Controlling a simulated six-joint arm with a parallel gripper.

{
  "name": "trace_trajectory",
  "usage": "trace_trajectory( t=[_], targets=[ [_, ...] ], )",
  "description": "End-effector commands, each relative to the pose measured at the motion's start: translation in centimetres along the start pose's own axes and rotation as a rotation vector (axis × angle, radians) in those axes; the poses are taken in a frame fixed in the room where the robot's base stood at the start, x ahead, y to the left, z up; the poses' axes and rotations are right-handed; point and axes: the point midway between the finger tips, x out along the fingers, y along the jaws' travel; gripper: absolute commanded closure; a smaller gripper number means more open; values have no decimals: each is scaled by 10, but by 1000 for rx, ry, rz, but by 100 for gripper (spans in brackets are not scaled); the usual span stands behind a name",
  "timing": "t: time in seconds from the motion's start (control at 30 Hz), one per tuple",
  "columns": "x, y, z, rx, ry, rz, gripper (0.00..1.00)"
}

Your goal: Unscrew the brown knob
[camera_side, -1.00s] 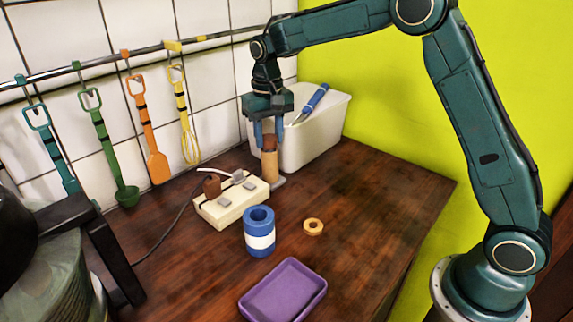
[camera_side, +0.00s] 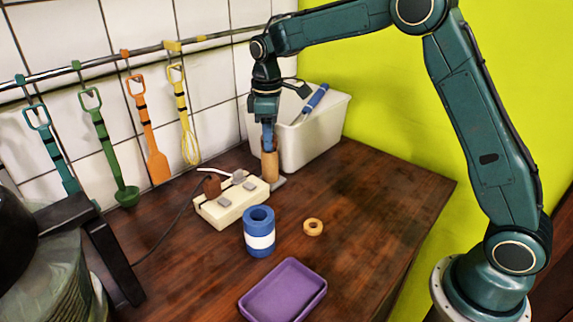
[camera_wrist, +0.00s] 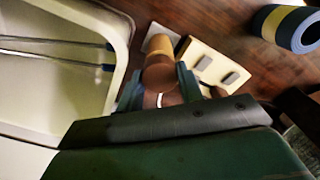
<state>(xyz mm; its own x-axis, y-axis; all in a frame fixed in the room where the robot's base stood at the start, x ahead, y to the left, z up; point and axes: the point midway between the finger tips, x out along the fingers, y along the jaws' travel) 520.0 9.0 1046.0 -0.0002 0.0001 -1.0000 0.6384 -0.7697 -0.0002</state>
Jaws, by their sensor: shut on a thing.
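The brown knob (camera_side: 269,145) sits on top of an upright tan wooden post (camera_side: 270,168), which stands on a small grey base plate beside the white bin. My gripper (camera_side: 269,143) points down over the post and is shut on the knob. In the wrist view my gripper's fingers (camera_wrist: 160,85) lie on either side of the brown knob (camera_wrist: 169,98), with the tan post (camera_wrist: 158,72) just beyond it. The fingers hide part of the knob in the side view.
A white bin (camera_side: 318,135) with a blue-handled tool stands close behind the post. A cream power strip (camera_side: 230,207) with plugs lies at its left. A blue roll (camera_side: 259,240), a small tan ring (camera_side: 313,227) and a purple tray (camera_side: 284,290) stand in front. The right tabletop is clear.

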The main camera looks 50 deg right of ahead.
Motion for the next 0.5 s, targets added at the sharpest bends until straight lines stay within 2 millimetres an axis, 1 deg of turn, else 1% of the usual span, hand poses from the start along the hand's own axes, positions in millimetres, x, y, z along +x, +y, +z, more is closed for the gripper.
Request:
trace_trajectory(
  t=[0.4,0.47,0.5],
  targets=[
    [0,0,0,-422,0,0,87],
    [0,0,0,-469,0,0,87],
    [0,0,0,-463,0,0,87]
  ],
)
